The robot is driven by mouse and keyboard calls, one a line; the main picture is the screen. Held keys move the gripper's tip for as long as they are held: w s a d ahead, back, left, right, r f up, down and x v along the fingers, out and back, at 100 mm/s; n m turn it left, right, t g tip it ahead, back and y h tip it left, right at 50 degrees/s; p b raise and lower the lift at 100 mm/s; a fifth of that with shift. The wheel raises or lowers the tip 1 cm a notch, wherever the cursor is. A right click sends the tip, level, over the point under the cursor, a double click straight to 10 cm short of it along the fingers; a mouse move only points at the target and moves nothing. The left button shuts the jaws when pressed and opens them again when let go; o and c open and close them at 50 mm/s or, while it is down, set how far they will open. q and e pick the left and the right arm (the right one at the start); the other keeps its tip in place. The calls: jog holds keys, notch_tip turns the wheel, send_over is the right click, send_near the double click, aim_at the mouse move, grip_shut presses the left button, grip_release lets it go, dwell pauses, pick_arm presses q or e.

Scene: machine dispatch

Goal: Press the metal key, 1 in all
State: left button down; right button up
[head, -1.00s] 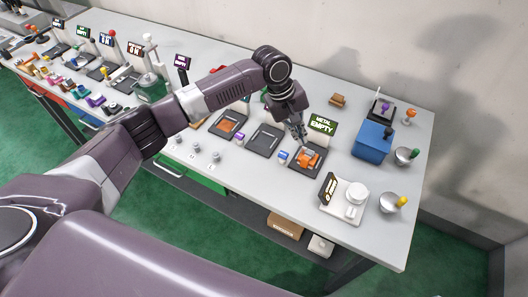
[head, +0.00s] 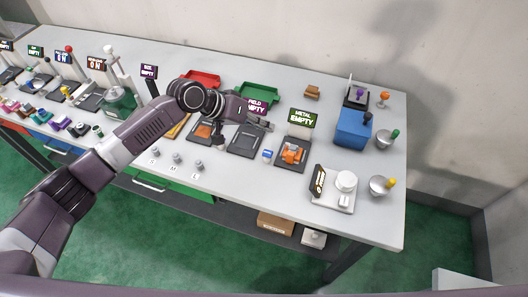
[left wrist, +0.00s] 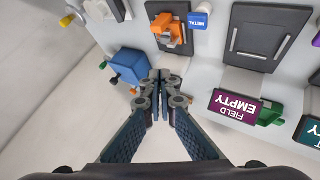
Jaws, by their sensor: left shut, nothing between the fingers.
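The metal key (head: 267,154) is a small blue block on the table, left of the metal tray. In the left wrist view it reads METAL (left wrist: 199,20). The metal tray (head: 280,165) is dark and bears an orange part (head: 293,153). My left gripper (head: 269,125) is shut and empty, above the table between the field and metal signs, pointing right. It is apart from the key. Its closed fingers (left wrist: 159,78) show in the left wrist view. My right gripper is in neither view.
The bare field tray (head: 245,140) and its purple sign (head: 255,105) stand left of the key. A blue box (head: 352,129), a white scale (head: 333,190) and two bowls stand at the right. Green (head: 257,93) and red bins lie at the back.

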pick_arm(q)
jog(key=b, duration=0.7)
send_over(265, 153)
notch_tip(265, 153, down, 7)
jog(key=shift+f, duration=0.9)
dwell(0.5)
jog(key=shift+f, duration=0.4)
jog(key=shift+f+b, duration=0.15)
jog(key=shift+b, duration=0.2)
